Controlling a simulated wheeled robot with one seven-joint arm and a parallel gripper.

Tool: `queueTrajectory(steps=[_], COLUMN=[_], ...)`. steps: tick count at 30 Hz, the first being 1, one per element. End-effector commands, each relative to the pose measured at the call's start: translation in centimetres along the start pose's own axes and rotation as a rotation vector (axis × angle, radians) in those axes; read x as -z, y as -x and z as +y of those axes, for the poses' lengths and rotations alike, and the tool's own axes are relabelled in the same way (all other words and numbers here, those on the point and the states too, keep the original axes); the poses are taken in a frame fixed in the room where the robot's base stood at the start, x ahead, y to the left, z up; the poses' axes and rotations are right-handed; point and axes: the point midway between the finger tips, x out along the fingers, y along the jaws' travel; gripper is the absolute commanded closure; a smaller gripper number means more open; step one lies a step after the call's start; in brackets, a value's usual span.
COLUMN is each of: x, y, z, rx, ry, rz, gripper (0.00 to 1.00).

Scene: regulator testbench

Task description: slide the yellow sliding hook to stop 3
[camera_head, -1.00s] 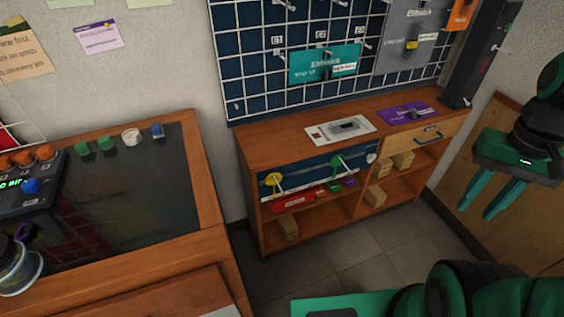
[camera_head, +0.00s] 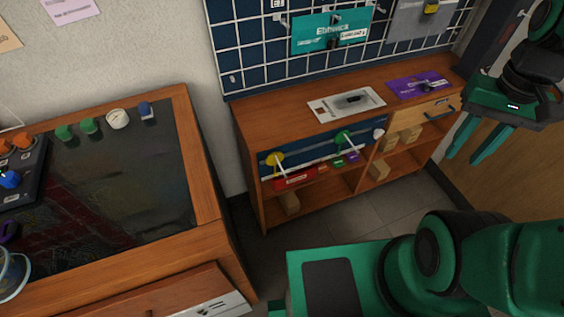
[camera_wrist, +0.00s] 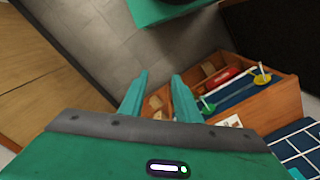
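The yellow sliding hook (camera_head: 275,160) is at the left end of the blue rail panel on the front of the low wooden cabinet; it also shows in the wrist view (camera_wrist: 261,77). A green hook (camera_head: 343,138) is farther right on the same panel and shows in the wrist view (camera_wrist: 207,106). Stop numbers are too small to read. My gripper (camera_head: 463,160) is open and empty, in the air to the right of the cabinet, apart from both hooks. Its two fingers (camera_wrist: 160,76) are spread in the wrist view.
A wooden workbench (camera_head: 206,170) with a dark top stands at left. The cabinet top (camera_head: 290,112) carries a white card and a purple card. Small wooden blocks sit on the cabinet shelves. A pegboard (camera_head: 240,62) hangs behind. Grey floor (camera_head: 375,213) is clear before the cabinet.

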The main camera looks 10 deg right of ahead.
Motion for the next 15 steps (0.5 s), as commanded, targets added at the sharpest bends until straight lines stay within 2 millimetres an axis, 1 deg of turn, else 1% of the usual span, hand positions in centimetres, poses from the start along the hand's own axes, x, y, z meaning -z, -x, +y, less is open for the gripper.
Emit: queueTrajectory(steps=[1,2,3,5,6,8,9,11,12,14,15], x=[1.1,1.8,2.8,4.3,5.1,6.1,6.6,7.0,7.1,6.9,6.5], y=[-0.3,-0.4,-0.7,-1.2,-1.7,-2.5,-3.1,-4.2,-4.9,-6.2,-7.1], z=[-1.4,-2.3,-3.8,-6.3,-8.2,-11.3,-13.4,-16.7,-19.1,-22.6,-24.9], rx=[-0.013,-0.020,-0.028,-0.040,-0.046,-0.052,-0.054,-0.055,-0.054,-0.049,-0.045], ry=[0.042,0.066,0.104,0.167,0.209,0.273,0.316,0.379,0.422,0.485,0.526], rz=[-0.005,-0.003,0.000,0.006,0.010,0.016,0.019,0.023,0.025,0.026,0.025], gripper=[0.70,0.70,0.70,0.70,0.70,0.70,0.70,0.70,0.70,0.70,0.70])
